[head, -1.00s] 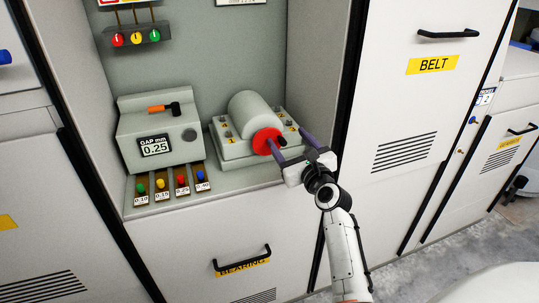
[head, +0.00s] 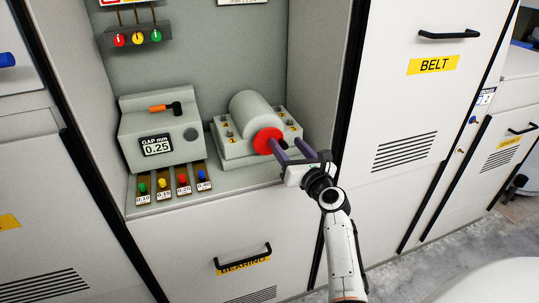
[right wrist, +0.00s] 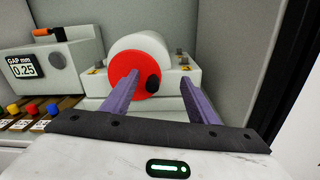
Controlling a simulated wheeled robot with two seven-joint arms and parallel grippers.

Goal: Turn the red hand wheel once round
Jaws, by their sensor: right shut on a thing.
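The red hand wheel (head: 265,141) is a flat disc on the front end of a pale grey drum (head: 250,110) in the recess. In the right wrist view the wheel (right wrist: 130,72) carries a black handle knob (right wrist: 153,80) near its right edge. My right gripper (head: 286,142) reaches in from the lower right, its purple fingers at the wheel's right side. My left gripper is not in view.
Left of the drum stands a gauge box (head: 157,130) reading 0.25 mm, with an orange-handled tool on top. Coloured-knob strips (head: 162,187) lie before it. The recess wall (head: 315,75) is close on the right. A drawer handle (head: 243,260) juts out below.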

